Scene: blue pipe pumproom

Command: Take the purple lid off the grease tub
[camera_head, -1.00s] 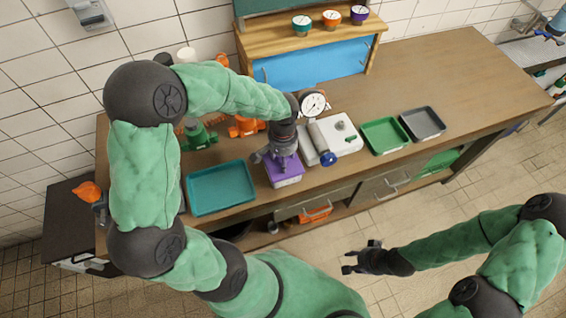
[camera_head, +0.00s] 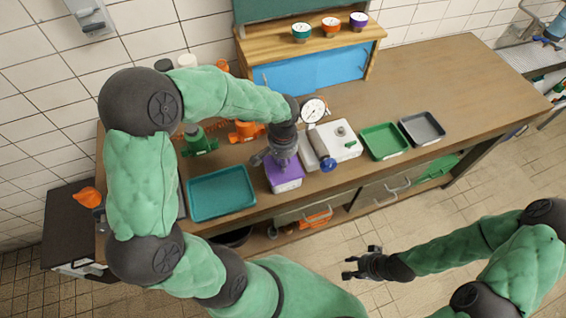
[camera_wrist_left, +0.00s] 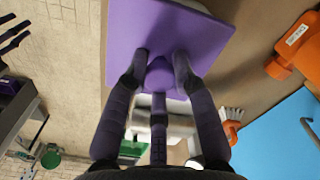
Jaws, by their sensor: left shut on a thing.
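The grease tub (camera_head: 288,187) is a white box with a square purple lid (camera_head: 292,174) on the front edge of the workbench, just right of a teal tray. My left gripper (camera_head: 280,158) reaches down onto the lid from above. In the left wrist view the flat purple lid (camera_wrist_left: 180,30) has a round purple knob (camera_wrist_left: 160,75), and my left fingers are shut on either side of it. A pale bit of the tub shows past the lid's edge there. I see no clear gap between lid and tub. My right gripper (camera_head: 350,267) is open and empty above the floor.
The teal tray (camera_head: 222,193) stands left of the tub. A white box with a grey cylinder (camera_head: 321,148) is close on the right, then a green tray (camera_head: 384,141) and a grey tray (camera_head: 423,128). Orange and green valves (camera_head: 245,131) stand behind. The bench's right part is clear.

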